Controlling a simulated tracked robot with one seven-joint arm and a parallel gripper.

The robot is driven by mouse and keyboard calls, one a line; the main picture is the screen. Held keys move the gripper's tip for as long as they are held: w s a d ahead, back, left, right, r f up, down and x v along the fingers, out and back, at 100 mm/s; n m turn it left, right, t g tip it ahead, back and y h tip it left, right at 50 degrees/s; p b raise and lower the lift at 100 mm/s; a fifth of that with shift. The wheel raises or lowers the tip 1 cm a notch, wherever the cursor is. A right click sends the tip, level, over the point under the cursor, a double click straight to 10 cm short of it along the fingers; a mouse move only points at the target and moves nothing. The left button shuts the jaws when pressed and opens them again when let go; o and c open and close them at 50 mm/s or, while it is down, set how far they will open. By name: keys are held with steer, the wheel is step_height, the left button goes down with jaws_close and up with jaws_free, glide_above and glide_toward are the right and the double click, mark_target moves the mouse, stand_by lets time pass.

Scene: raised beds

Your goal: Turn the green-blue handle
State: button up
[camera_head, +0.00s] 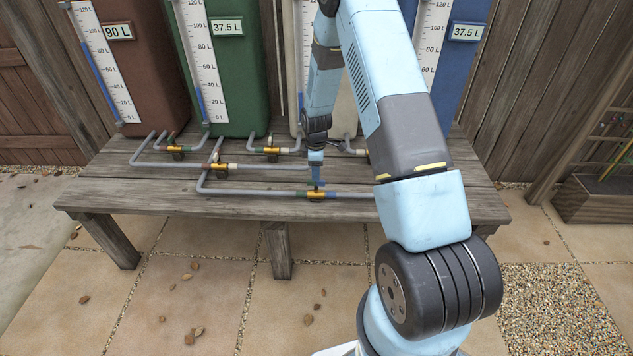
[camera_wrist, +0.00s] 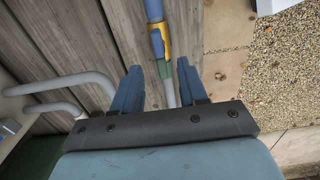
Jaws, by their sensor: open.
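The green-blue valve (camera_head: 316,195) has a brass body and sits on the front grey pipe, low on the wooden bench. In the wrist view the brass valve (camera_wrist: 163,27) shows a green band on the near side and a blue band on the far side. Its small blue handle (camera_wrist: 157,43) lies on the brass body. My gripper (camera_head: 317,181) is just above this valve, pointing down. In the wrist view my gripper (camera_wrist: 160,66) is open and empty, with the pipe seen between its fingers and the handle ahead of the tips. Contact cannot be told.
Other brass valves (camera_head: 219,168) (camera_head: 271,151) (camera_head: 176,150) sit on pipes behind and left. Brown (camera_head: 145,70), green (camera_head: 240,70) and blue (camera_head: 460,80) tanks stand at the back; a pale tank is partly hidden by my arm. The bench's (camera_head: 130,195) front edge is clear.

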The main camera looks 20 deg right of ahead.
mark_target(316, 185)
steer(key=shift+f, duration=2.75)
steer(key=shift+c, duration=0.3)
jaws_close()
steer(key=shift+d, duration=0.1)
